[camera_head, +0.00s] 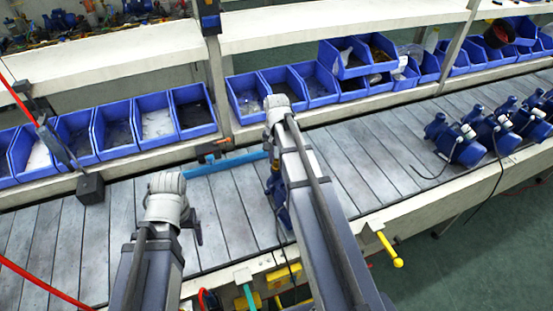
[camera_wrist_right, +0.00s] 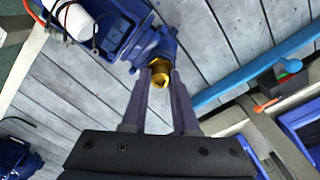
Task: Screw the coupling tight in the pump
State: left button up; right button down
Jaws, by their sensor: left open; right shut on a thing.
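The brass coupling (camera_wrist_right: 160,72) is between the fingertips of my right gripper (camera_wrist_right: 161,82) in the right wrist view, at the blue port of the pump (camera_wrist_right: 120,32). The gripper is shut on it. How far the coupling sits in the port cannot be told. In the head view the pump (camera_head: 278,192) stands on the slatted line, mostly hidden behind my right arm, which also hides the right gripper and coupling. My left gripper (camera_head: 193,228) is open, empty and above the slats to the left of the pump.
Blue bins (camera_head: 113,132) line the shelf behind the line. A light-blue bar (camera_head: 225,163) lies along its back edge. More blue pumps (camera_head: 460,145) with black cables stand at the right. A yellow handle (camera_head: 390,250) sticks out at the front edge. Slats at the left are clear.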

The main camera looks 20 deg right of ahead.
jog(key=shift+m, duration=1.7)
jog(key=shift+m, duration=0.5)
jog(key=c, duration=0.8)
grip_release()
jog(key=shift+o, duration=0.2)
jog(key=shift+n, duration=1.8)
